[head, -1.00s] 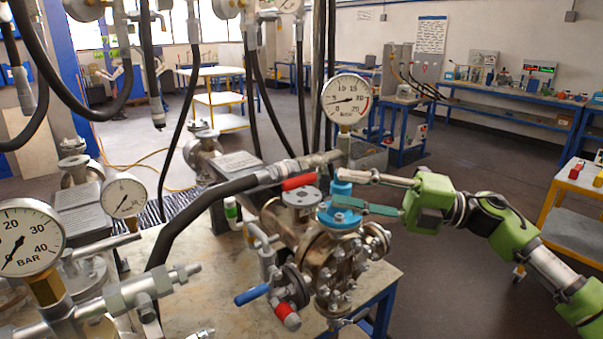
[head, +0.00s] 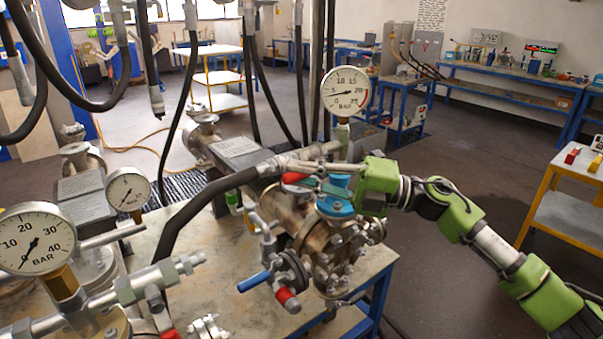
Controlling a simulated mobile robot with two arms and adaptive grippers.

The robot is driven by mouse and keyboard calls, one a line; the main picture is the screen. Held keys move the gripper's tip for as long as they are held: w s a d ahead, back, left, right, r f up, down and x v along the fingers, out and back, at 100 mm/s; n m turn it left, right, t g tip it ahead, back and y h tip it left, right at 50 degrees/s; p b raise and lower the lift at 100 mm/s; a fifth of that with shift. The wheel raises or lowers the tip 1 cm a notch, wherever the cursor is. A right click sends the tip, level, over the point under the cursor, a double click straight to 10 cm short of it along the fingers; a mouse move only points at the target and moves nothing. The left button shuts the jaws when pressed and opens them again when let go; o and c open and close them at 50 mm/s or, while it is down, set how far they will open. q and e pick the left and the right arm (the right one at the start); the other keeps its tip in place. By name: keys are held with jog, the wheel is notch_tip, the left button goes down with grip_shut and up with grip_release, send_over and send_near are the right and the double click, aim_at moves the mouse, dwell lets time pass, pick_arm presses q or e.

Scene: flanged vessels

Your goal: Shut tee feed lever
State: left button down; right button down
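A red lever handle (head: 294,178) sits by the metal tee fitting where the thick black hose ends, beside the blue cap (head: 340,184) on the flanged vessel (head: 325,243). No label names it as the tee feed lever. My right gripper (head: 305,174) reaches in from the right, its two fingers apart and pointing left. Its fingertips are at the right end of the red handle; I cannot tell whether they touch it. Part of the handle's right end is hidden by the fingers. My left gripper is out of view.
A blue lever (head: 254,282) and a red knob (head: 288,299) stick out at the vessel's front left. A pressure gauge (head: 345,91) stands above the tee. The black hose (head: 205,200) crosses the bench at left. Open floor lies to the right, with a yellow trolley (head: 560,205).

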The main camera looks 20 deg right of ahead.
dwell(0.4)
jog(key=shift+d+f+n+g+h+p, duration=0.15)
jog(key=shift+f+n+g+h+p, duration=0.4)
jog(key=shift+n+h+p, duration=0.6)
jog(key=w+d+f+n+h+p, duration=0.2)
jog(key=d+f+n+h, duration=0.3)
jog(key=h, duration=0.6)
jog(key=shift+d+f+n+t, duration=0.15)
jog(key=shift+d+n+t, duration=0.25)
jog(key=shift+n, duration=0.65)
jog(key=c, duration=2)
grip_release()
jog(key=shift+w, duration=0.1)
